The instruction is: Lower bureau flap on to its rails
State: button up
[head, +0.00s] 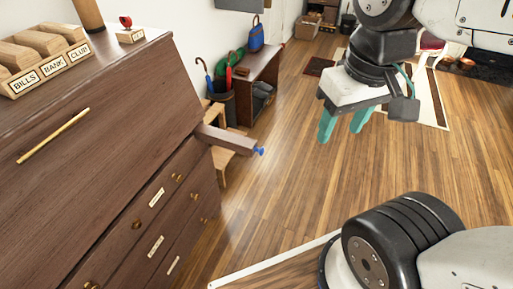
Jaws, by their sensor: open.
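The dark wooden bureau (185,170) fills the left of the head view. Its sloping flap (120,110) is up and closed, with a long brass bar handle (53,136) across it. One wooden rail (225,139) with a blue knob (259,151) sticks out from the bureau's right front, below the flap. No second rail shows in the view. My gripper (342,128) has teal fingers, is open and empty, and hangs over the floor to the right of the rail, apart from the bureau.
A letter rack (45,60) labelled BILLS, BANK, CLUB and a small block with a red top (129,34) stand on the bureau top. Labelled drawers (150,218) lie below the flap. A side table (258,75) and umbrella stand are behind.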

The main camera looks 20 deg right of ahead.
aim_at(63, 181)
jog(key=z, duration=0.7)
jog(key=k, duration=0.75)
jog(key=u, duration=0.95)
jog(key=i, duration=0.5)
jog(key=u, duration=0.15)
